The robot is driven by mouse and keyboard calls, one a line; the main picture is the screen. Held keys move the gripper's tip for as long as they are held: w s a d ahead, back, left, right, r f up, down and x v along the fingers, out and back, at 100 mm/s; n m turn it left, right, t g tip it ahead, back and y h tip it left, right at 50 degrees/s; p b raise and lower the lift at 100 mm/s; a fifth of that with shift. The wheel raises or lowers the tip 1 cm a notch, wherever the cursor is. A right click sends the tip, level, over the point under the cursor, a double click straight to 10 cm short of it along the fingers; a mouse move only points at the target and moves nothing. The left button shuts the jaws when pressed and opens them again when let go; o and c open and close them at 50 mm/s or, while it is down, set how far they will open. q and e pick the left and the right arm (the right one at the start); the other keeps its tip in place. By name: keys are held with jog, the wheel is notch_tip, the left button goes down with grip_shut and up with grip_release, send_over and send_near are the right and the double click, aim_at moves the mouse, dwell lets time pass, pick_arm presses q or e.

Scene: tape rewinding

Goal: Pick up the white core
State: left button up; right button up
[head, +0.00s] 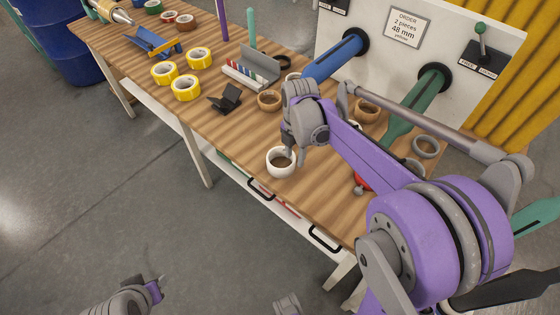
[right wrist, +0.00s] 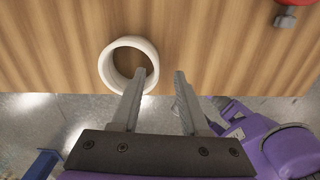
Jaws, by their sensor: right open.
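The white core (head: 281,172) is a short, thick ring near the front edge of the wooden table. In the right wrist view the core (right wrist: 107,66) lies left of the jaws, close to the table edge. My right gripper (right wrist: 160,74) is open and empty. Its left finger overlaps the core's right side in that view; I cannot tell whether they touch. In the head view my right gripper (head: 296,154) is just right of the core, partly hidden by its own wrist. My left gripper (head: 161,288) is low at the bottom left, away from the table, its jaws unclear.
Cardboard cores (head: 268,101), yellow tape rolls (head: 186,89) and a black holder (head: 226,98) sit farther back. Blue (head: 335,58) and green (head: 415,97) spindles project from the white panel (head: 345,22). A red thing (right wrist: 287,2) is at the wrist view's top right.

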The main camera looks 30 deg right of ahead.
aim_at(291, 167)
jog(key=f, duration=0.3)
jog(key=a+f, duration=0.1)
jog(key=f, duration=0.1)
jog(key=shift+f, duration=0.4)
grip_shut()
